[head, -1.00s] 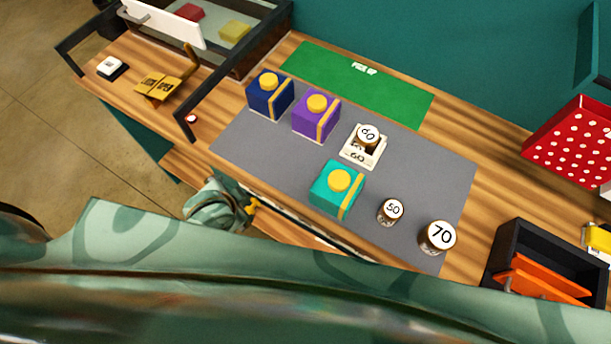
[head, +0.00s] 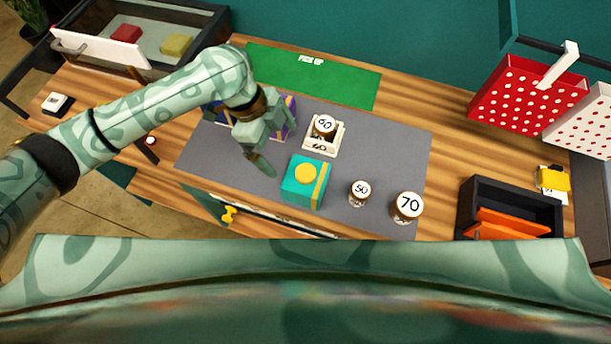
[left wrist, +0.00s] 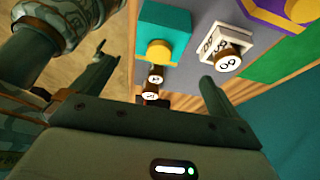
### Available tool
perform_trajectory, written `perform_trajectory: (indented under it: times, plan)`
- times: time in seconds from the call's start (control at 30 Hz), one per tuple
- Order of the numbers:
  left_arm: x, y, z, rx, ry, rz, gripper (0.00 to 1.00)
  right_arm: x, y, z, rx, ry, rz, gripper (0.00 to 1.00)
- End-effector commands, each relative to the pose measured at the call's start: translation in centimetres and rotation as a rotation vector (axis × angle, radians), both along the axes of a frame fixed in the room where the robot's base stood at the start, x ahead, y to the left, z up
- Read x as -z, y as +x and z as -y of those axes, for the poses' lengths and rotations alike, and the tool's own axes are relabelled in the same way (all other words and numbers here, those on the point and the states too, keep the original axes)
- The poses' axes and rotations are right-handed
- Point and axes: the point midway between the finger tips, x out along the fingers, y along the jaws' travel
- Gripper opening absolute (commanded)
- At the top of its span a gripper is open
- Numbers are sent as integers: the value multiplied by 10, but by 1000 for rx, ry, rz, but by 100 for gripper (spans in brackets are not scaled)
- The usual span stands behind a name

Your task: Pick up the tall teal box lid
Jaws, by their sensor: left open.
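The teal box (head: 297,192) stands on the grey mat, with a gold stripe and a round yellow knob (head: 305,174) on its lid. My left gripper (head: 272,155) is open and empty, above the mat, up and left of the teal box and apart from it. In the left wrist view the teal box (left wrist: 180,22) and its knob (left wrist: 159,52) show beyond the gap between the open fingers (left wrist: 155,85). The seam between lid and box is too small to tell. My right gripper is not in view.
A purple box (head: 290,112) is partly hidden behind my left gripper, and a navy box mostly so. Weights marked 50 (head: 360,192) and 70 (head: 407,207) stand right of the teal box. A 60 weight (head: 324,125) sits on a white scale (head: 336,146). The green mat (head: 340,84) is clear.

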Motion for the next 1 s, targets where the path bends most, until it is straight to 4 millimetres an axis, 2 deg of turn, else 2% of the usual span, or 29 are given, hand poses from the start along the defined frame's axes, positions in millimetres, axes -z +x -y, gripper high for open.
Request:
perform_trajectory:
  times: [0.3, 0.4, 0.67, 0.9, 1.0]
  plan:
    - [68, -10, 27, 1, -2, -6, 100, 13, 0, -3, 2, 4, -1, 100]
    - [85, -12, 35, 2, -3, -5, 100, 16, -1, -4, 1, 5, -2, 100]
    - [106, -14, 45, 1, -2, -3, 100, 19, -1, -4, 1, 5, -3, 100]
    - [140, -18, 61, -1, -2, -2, 100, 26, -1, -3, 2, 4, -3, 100]
    - [145, -19, 63, 0, -3, -1, 100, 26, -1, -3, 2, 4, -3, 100]
